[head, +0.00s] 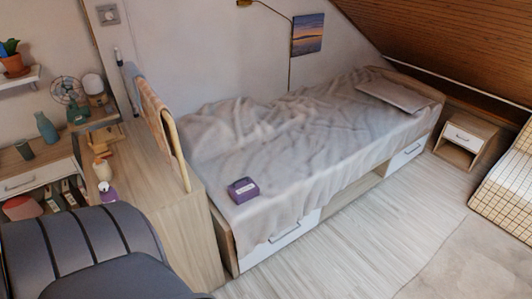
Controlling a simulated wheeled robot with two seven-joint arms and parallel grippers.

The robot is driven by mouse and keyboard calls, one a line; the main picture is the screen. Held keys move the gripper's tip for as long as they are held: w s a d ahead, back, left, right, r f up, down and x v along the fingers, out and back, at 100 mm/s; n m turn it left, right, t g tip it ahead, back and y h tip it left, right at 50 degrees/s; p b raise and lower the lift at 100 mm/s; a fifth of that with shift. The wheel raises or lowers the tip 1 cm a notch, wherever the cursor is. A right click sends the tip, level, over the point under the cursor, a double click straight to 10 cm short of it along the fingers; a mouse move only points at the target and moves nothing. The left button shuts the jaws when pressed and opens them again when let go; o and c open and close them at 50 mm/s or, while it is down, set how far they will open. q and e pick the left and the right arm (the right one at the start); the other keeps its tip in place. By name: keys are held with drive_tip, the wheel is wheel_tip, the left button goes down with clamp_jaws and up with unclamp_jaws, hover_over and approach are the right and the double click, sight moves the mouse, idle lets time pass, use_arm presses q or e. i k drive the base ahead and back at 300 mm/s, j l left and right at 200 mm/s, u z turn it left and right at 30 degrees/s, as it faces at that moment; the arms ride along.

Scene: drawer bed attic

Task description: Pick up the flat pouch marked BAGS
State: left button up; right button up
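A small purple pouch-like item (243,190) with a pale label lies on the near end of the bed (300,150), close to its front left corner. The label's text is too small to read, so I cannot tell whether it says BAGS. It rests on the rumpled grey-beige bedcover. Neither of my grippers shows in the head view.
A dark grey padded chair (95,255) fills the lower left. A wooden cabinet (165,195) stands between it and the bed. A small nightstand (463,138) and a gridded tan piece (505,190) are at right. Pale floor (350,235) before the bed is clear.

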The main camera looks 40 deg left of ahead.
sight(242, 191)
drive_tip(key=i+l+u, duration=0.15)
drive_tip(key=i+u, duration=0.3)
drive_tip(key=i, duration=0.15)
drive_tip(key=i+l+u, duration=0.35)
drive_tip(key=i+u, duration=0.15)
drive_tip(key=i+l+u, duration=0.45)
drive_tip(key=i+l, duration=0.15)
